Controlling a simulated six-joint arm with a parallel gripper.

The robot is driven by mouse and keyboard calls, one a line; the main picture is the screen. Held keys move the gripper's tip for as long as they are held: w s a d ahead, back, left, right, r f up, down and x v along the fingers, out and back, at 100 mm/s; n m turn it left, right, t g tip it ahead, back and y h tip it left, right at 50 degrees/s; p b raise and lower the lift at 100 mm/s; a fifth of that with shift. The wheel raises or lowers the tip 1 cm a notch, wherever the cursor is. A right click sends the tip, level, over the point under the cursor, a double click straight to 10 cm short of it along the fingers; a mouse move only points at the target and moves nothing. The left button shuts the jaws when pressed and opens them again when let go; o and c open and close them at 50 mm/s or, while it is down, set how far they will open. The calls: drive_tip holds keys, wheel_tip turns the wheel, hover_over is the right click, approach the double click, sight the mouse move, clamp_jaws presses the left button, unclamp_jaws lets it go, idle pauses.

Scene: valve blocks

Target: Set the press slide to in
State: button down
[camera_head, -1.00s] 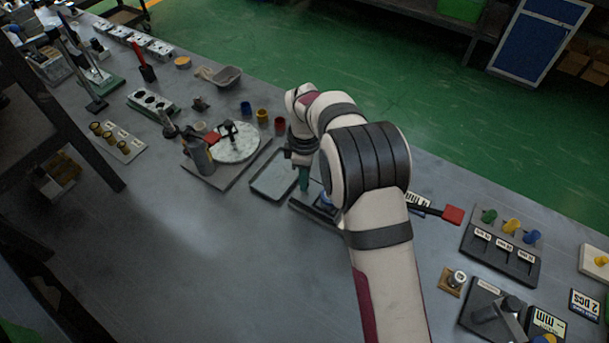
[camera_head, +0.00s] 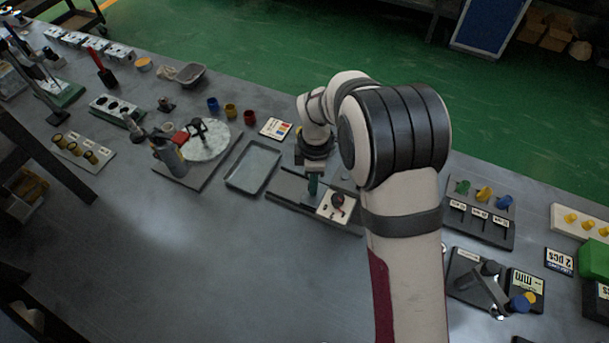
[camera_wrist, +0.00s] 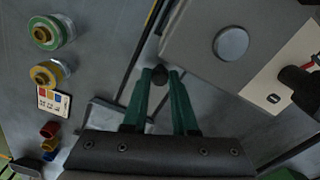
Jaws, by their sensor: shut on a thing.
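My gripper (camera_wrist: 160,95) is shut on a small dark round knob (camera_wrist: 158,73), held between its two green fingers in the wrist view. In the head view my gripper (camera_head: 313,184) points down at a dark rail (camera_head: 285,184) just right of the shallow grey tray. A white plate (camera_head: 332,212) with a dark and red part stands at the rail's right end. In the wrist view a grey block (camera_wrist: 205,32) with a silver disc lies right of the fingers. I take the gripped knob and rail for the press slide; my fingers hide part of it.
The shallow grey tray (camera_head: 253,167) is close on the left. Blue, yellow and red cups (camera_head: 231,110) and a small card (camera_head: 275,129) stand behind. My arm covers the bench to the right. The bench in front (camera_head: 230,260) is clear.

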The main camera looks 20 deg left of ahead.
drive_tip(key=shift+d, duration=0.2)
drive_tip(key=c, duration=0.7)
unclamp_jaws()
wheel_tip(320, 180, up, 16)
drive_tip(key=shift+f, duration=0.15)
